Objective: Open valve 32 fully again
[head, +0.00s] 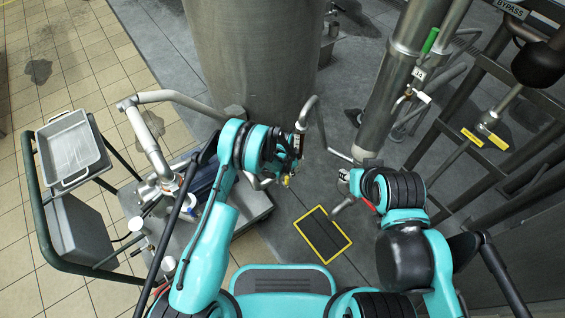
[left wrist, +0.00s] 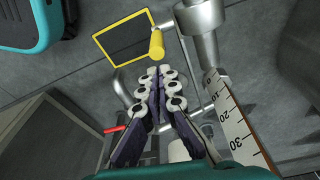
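A small tag (head: 419,73), too small to read surely, hangs on the steel column beside a green handle (head: 431,41). A white-ended handle (head: 423,96) sits just below it. I cannot tell which handle belongs to valve 32. My left gripper (head: 287,173) is beside the large tank, near a small yellow part. In the left wrist view its fingers (left wrist: 158,73) are together, with nothing visible between them. A yellow cylindrical handle (left wrist: 157,45) shows just beyond the tips; contact is unclear. My right gripper (head: 345,178) is near the column's lower end; its fingers are unclear.
A large steel tank (head: 255,60) stands at the back centre. A cart with a grey tray (head: 72,148) is at left. A railing frame (head: 480,135) borders the right. A yellow-edged dark floor panel (head: 322,235) lies between my arms.

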